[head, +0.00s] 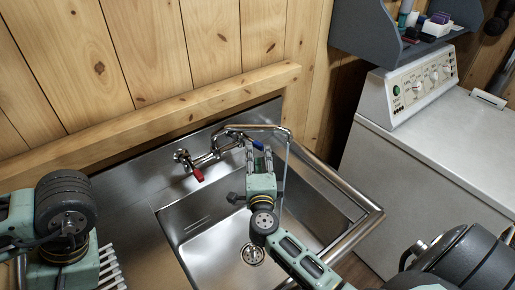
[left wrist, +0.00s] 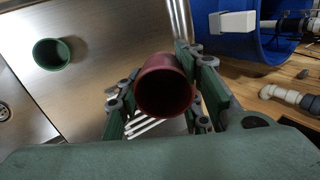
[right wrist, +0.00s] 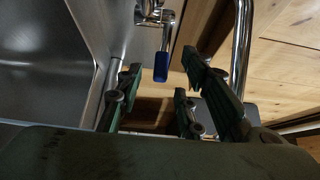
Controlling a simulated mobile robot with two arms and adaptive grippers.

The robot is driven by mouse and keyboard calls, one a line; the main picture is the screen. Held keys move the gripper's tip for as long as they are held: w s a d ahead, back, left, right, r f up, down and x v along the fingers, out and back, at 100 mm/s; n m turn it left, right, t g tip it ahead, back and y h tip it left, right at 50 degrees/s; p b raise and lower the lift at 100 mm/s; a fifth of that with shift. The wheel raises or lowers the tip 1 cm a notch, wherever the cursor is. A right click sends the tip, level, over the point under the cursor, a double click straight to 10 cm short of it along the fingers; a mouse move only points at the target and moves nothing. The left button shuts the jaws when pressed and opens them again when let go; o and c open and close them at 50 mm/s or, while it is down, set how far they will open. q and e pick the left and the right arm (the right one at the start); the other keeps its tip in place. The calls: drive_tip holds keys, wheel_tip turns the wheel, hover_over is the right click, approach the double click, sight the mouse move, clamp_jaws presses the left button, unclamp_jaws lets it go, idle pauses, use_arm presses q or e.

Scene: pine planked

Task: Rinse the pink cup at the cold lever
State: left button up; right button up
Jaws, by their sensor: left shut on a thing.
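The pink cup (left wrist: 166,66) looks dark reddish in the left wrist view, its round opening facing the camera. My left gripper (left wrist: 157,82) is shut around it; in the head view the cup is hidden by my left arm. The cold lever, with a blue handle (right wrist: 162,65), sits ahead of my open, empty right gripper (right wrist: 160,88), roughly between its fingers. In the head view, my right gripper (head: 258,162) is close to the blue lever (head: 258,145); contact cannot be told. A thin pale stream (head: 285,170), apparently water, falls from the spout (head: 272,127) into the sink (head: 215,245).
The red lever (head: 198,174) is on the tap's left. A green cup (left wrist: 52,54) is on the steel surface left of the pink cup. Pale ribs (head: 112,268) show beside my left arm. A curved metal rail (head: 363,228) borders the sink's right. A white machine (head: 430,140) stands beyond it.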

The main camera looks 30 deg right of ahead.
drive_tip(key=v, duration=0.5)
drive_tip(key=shift+s+a, duration=0.2)
drive_tip(key=shift+s, duration=0.1)
drive_tip(key=shift+r, duration=0.1)
